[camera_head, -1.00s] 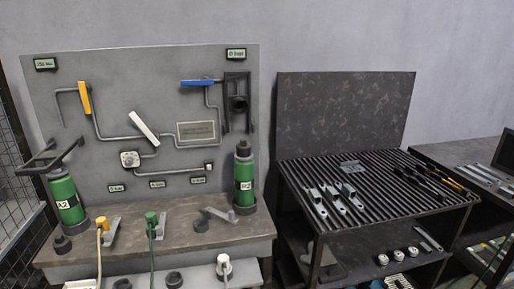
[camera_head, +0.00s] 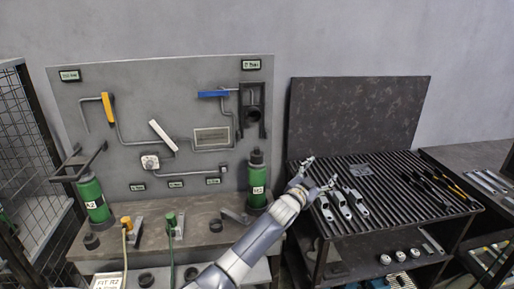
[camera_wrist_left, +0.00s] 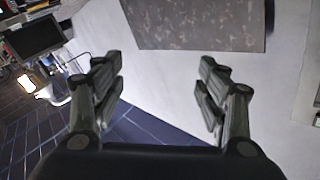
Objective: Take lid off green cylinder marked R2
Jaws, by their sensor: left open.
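The green cylinder marked R2 (camera_head: 257,181) stands upright at the right end of the workbench, in front of the grey panel. Its dark lid (camera_head: 257,156) sits on top. My left gripper (camera_head: 321,172) is open and empty. In the head view it appears to the right of the cylinder, over the left part of the ribbed dark table. The left wrist view shows its two fingers (camera_wrist_left: 160,85) spread apart with nothing between them. The cylinder does not show in the wrist view. My right gripper is not in view.
A second green cylinder (camera_head: 95,200), tilted, stands at the bench's left under a dark bracket. The grey panel (camera_head: 90,150) carries pipes, a blue handle (camera_head: 213,94) and a yellow handle (camera_head: 107,106). Metal brackets (camera_head: 342,208) lie on the ribbed table (camera_head: 390,190). A mesh cage (camera_head: 25,150) stands at left.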

